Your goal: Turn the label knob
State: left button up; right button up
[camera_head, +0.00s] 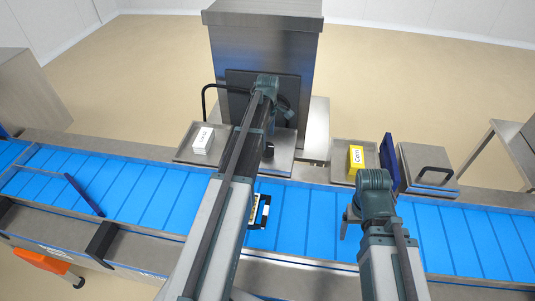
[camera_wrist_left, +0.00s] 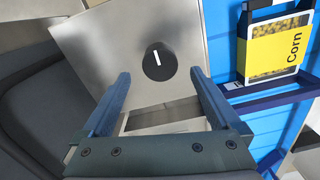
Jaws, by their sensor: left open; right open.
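The label knob (camera_wrist_left: 159,60) is a round black dial with a white pointer line on a steel panel (camera_wrist_left: 100,45). Its line stands nearly upright in the left wrist view. In the head view the dark knob (camera_head: 268,150) shows beside my left arm. My left gripper (camera_wrist_left: 160,74) is open, with its blue fingers on either side of the knob in the picture. I cannot tell whether the fingertips touch it. In the head view my left wrist (camera_head: 266,86) hides part of the machine. My right gripper (camera_head: 347,214) is open and apart from the knob, above the belt.
A blue conveyor belt (camera_head: 140,193) runs across the front, carrying a Corn-labelled pack (camera_wrist_left: 276,50). A white box (camera_head: 203,141) and a yellow Corn box (camera_head: 356,158) stand on steel trays behind it. A blue flap (camera_head: 389,160) and a handled steel box (camera_head: 427,168) stand right.

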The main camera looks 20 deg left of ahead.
aim_at(268, 146)
pick_arm(q)
notch_tip(268, 146, down, 6)
jog(key=b, duration=0.4)
jog(key=shift+r+b, duration=0.2)
jog(key=shift+b, duration=0.1)
jog(key=shift+c, duration=0.2)
jog(key=c, duration=1.3)
